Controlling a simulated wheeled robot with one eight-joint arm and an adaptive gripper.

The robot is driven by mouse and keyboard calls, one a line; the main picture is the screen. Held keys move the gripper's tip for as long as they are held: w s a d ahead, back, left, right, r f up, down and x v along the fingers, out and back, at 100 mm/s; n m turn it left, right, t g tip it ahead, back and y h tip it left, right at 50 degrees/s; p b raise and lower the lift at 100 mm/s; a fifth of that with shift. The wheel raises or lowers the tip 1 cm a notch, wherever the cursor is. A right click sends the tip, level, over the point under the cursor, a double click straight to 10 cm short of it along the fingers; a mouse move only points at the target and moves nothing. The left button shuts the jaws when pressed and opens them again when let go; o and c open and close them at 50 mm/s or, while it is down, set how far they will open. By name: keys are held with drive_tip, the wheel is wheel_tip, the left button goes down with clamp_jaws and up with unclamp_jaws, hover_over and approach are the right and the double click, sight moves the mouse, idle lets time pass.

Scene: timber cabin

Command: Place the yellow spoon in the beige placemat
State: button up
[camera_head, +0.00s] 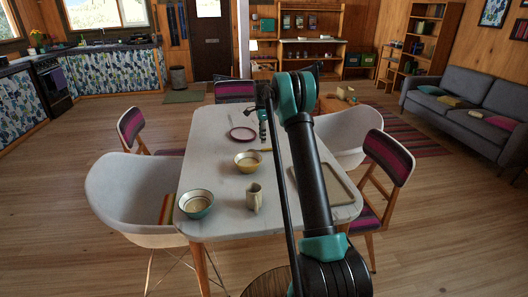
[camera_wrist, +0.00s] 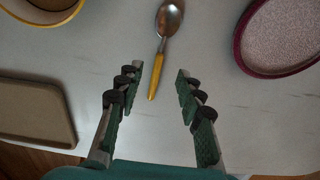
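The yellow spoon (camera_wrist: 159,50) lies on the white table, with its metal bowl at the top of the wrist view and its yellow handle pointing down. My gripper (camera_wrist: 160,73) is open and empty, and the handle's end shows between its fingertips. I cannot tell the height gap. In the head view my gripper (camera_head: 264,137) is over the far half of the table, and the spoon there is mostly hidden or too small to make out. The beige placemat (camera_wrist: 36,112) lies flat at the left of the wrist view; in the head view it (camera_head: 341,184) is partly behind my arm.
A yellow bowl (camera_head: 248,166) and a magenta-rimmed plate (camera_head: 243,134) flank the spoon. A mug (camera_head: 254,198) and a teal-rimmed bowl (camera_head: 196,205) stand at the near end of the table (camera_head: 215,160). Chairs surround it. The placemat's visible surface is bare.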

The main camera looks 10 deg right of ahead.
sight(263, 150)
drive_tip(key=shift+f, duration=3)
clamp_jaws()
